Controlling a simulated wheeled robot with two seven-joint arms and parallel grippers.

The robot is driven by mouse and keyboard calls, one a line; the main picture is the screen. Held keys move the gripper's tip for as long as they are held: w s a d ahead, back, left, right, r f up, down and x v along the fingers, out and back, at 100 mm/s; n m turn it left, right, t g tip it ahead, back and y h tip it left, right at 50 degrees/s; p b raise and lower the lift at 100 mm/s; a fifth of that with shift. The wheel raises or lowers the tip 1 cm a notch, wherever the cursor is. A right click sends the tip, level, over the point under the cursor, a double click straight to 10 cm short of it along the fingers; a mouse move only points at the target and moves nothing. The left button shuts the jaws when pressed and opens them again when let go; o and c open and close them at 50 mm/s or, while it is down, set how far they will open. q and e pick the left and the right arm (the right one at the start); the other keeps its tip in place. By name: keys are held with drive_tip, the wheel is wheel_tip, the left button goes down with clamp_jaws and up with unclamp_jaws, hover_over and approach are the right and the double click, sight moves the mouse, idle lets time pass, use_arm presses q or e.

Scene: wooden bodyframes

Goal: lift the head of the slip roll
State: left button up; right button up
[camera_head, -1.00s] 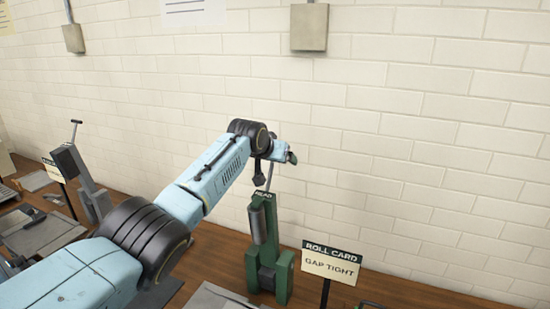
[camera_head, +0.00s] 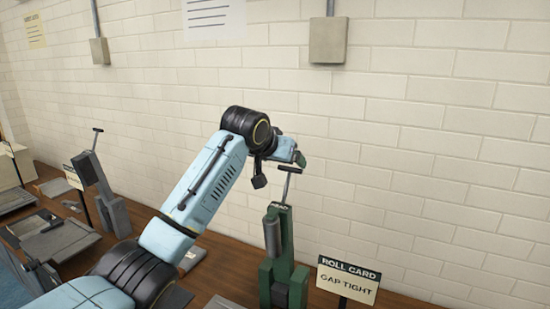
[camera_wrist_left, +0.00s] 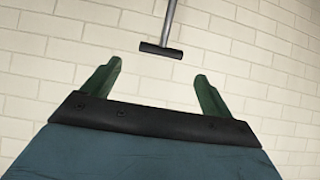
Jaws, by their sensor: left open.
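The slip roll is a green upright machine (camera_head: 277,262) on the bench with a grey cylinder on its side. Its head carries a thin grey rod with a T-shaped handle (camera_head: 289,170) on top. My left gripper (camera_head: 301,158) is open and empty, close to the top of this handle. In the left wrist view, the dark crossbar of the handle (camera_wrist_left: 161,50) lies just beyond the gap between the two green fingers of the left gripper (camera_wrist_left: 158,69), apart from both. My right gripper is not in view.
A card reading "ROLL CARD, GAP TIGHT" (camera_head: 346,281) stands right of the slip roll. A grey machine with a similar T-handle (camera_head: 100,185) stands at the left, beside another card. A brick wall (camera_head: 420,130) rises behind the bench.

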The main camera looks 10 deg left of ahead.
use_arm(q)
drive_tip(key=v, duration=0.4)
drive_tip(key=shift+b, duration=0.4)
